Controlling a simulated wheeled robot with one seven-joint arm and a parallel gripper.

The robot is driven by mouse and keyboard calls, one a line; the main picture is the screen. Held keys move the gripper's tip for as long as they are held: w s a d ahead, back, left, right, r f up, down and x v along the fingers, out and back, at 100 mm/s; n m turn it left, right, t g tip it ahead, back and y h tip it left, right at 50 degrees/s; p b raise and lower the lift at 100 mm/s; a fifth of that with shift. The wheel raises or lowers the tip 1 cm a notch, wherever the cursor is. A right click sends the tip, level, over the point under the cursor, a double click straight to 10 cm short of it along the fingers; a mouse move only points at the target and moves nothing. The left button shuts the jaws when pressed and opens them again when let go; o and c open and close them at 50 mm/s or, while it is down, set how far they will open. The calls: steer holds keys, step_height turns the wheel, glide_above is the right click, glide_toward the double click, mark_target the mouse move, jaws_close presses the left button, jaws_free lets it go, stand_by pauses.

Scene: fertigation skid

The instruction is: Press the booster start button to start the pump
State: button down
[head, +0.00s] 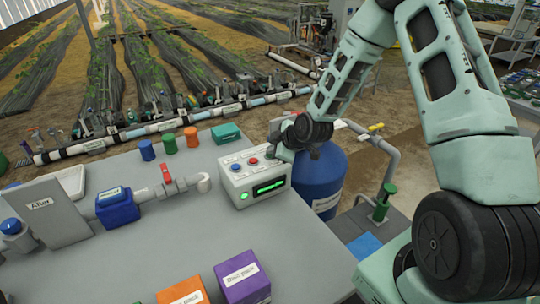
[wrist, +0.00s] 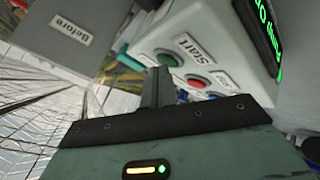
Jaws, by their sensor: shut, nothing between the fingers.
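The grey control box (head: 238,182) stands at the right edge of the table, with a dark display (head: 269,186) and a glowing green lamp (head: 243,196) on its front. Its top has a red button (head: 253,161) and a blue button (head: 236,167). In the wrist view, a green button (wrist: 166,59) sits beside a label reading START (wrist: 194,47), with the red button (wrist: 195,82) next to it. My gripper (wrist: 157,72) is shut and empty, its tips close to the green button. I cannot tell whether they touch.
A blue tank (head: 318,180) stands behind the box. A valve pipe with a red handle (head: 167,175) lies left of it. Blue, orange and green caps (head: 191,137) stand behind. Purple (head: 243,277) and orange blocks are in front. The table between is clear.

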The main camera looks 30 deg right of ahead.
stand_by(0.4)
steer(key=shift+r+p, duration=0.45)
steer(key=shift+r, duration=0.3)
steer(key=shift+r+p, duration=1.65)
steer(key=shift+r, duration=0.9)
steer(key=shift+f, duration=0.1)
